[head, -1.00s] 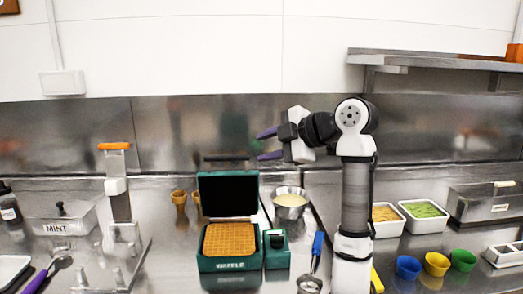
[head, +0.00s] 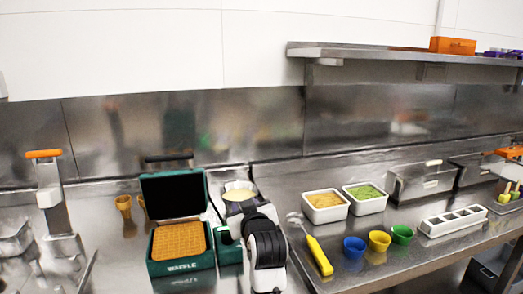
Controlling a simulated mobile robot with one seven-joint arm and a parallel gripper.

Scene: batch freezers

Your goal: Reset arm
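My arm is folded low in the middle of the head view, with its thick black and white links toward the camera. A white end part, probably the body of my gripper (head: 240,208), is in front of the metal bowl (head: 239,187) of pale batter. No purple fingertips show, so I cannot tell whether it is open or shut, or whether it holds anything.
The open green waffle maker (head: 181,262) with a waffle is just left of my arm. A yellow-handled scoop (head: 319,255) lies right of it. Blue (head: 354,247), yellow (head: 379,241) and green (head: 402,234) cups and two topping trays (head: 326,214) stand farther right. A shelf (head: 400,52) overhangs the back right.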

